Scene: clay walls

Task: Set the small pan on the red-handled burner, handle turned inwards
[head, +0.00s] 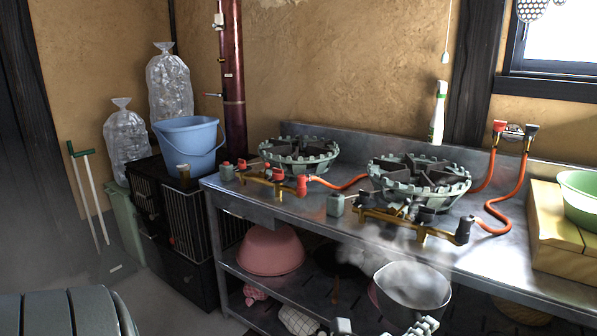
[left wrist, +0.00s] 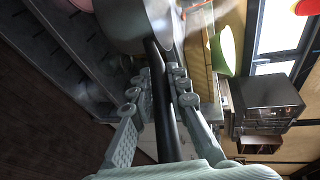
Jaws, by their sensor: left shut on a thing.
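The small pan (head: 412,287) is grey metal. It is held in front of the counter, below the counter top, at the lower right of the head view. My left gripper (head: 388,328) shows only its finger parts at the bottom edge. In the left wrist view my left gripper (left wrist: 170,78) is shut on the pan's black handle (left wrist: 166,110), and the pan body (left wrist: 125,28) lies beyond the fingertips. The red-handled burner (head: 300,155) is the left one on the counter, with red knobs at its front; its ring is empty. My right gripper is not in view.
A second burner (head: 419,180) with grey-green and dark knobs stands to the right on the steel counter (head: 345,187). A pink basin (head: 271,250) is on the shelf below. A green bowl (head: 580,195) stands on a wooden block at right.

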